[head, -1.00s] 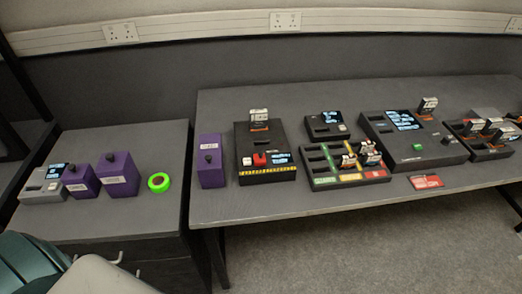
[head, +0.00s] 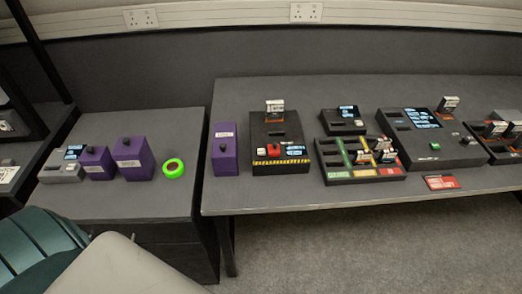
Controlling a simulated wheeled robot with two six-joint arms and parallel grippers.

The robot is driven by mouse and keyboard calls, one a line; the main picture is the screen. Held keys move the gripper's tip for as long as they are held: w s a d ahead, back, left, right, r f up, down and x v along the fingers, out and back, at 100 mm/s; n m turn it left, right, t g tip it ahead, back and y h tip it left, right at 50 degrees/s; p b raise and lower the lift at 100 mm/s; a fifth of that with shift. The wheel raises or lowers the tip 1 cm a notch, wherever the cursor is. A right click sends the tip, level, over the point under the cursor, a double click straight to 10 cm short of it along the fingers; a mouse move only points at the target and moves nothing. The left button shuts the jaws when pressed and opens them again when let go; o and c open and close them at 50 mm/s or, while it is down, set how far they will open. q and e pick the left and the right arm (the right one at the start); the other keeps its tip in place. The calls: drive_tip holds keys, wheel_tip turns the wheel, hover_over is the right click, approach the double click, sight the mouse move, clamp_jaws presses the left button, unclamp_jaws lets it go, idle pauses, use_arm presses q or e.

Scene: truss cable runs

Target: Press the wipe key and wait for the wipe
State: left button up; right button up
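A black device with a yellow-and-black hazard stripe (head: 281,163) stands near the left end of the long table. It has a red key (head: 260,162) and a small lit screen (head: 295,150) on its front part. A pale-labelled drive (head: 275,108) stands upright at its back. The lettering on the keys and screen is too small to read, so I cannot tell which key is marked wipe. Neither of my grippers is in view, and nothing touches the device.
A purple block with a black knob (head: 226,158) stands left of the device. A tray with coloured lanes (head: 362,172) and a larger black console (head: 455,153) are to its right. A lower cabinet (head: 120,205) at left holds purple blocks and a green ring (head: 173,160).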

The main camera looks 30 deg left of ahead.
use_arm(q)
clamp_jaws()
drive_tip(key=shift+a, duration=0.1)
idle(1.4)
